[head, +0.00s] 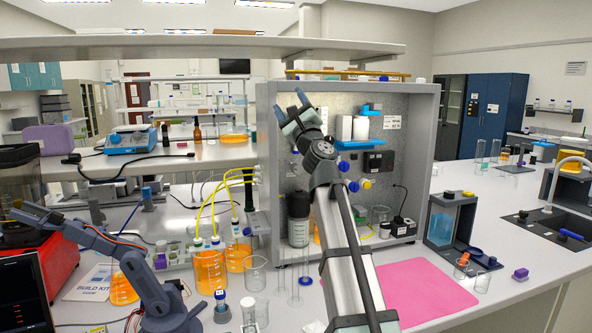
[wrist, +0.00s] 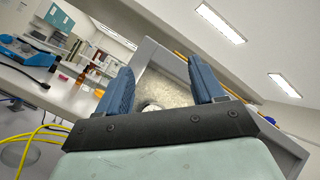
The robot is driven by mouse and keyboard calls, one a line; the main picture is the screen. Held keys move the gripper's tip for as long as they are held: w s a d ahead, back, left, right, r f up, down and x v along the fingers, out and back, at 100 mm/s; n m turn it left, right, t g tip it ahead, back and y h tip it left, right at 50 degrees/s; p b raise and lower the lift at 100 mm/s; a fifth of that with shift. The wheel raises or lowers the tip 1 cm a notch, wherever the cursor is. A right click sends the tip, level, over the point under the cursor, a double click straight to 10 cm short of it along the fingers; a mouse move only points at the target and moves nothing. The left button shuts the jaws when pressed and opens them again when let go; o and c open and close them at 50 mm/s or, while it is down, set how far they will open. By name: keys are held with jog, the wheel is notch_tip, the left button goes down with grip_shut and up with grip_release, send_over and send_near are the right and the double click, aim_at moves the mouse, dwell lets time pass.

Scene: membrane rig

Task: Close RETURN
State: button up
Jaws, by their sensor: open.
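The membrane rig is a grey open-fronted cabinet (head: 432,105) on the bench. My gripper (head: 289,102) is open and empty, raised in front of the panel's upper left, apart from the knobs. In the wrist view, the two blue fingers (wrist: 160,75) stand apart with the speckled panel (wrist: 165,72) beyond them. My arm hides the panel's lower middle.
A shelf (head: 200,47) runs overhead at the left. Orange-filled flasks (head: 210,270) with yellow tubing stand left of the rig. Glass cylinders (head: 305,265) stand in front. A pink mat (head: 430,290) lies at right, mostly clear. A small grey-blue arm (head: 130,265) stands at left.

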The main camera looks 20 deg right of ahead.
notch_tip(320, 180, down, 5)
jog(key=w+n+g, duration=0.1)
jog(key=w+n, duration=0.1)
jog(key=n, duration=0.6)
jog(key=n+g+h, duration=0.3)
jog(key=n+g, duration=0.3)
jog(key=n, duration=1.7)
send_near(296, 168)
jog(key=w, duration=0.4)
jog(key=w+f, duration=0.1)
jog(key=w, duration=0.8)
jog(key=shift+w+d+f, duration=0.15)
jog(key=shift+d, duration=0.25)
jog(key=c, duration=1)
jog(key=shift+m, duration=0.3)
jog(key=shift+c, duration=0.2)
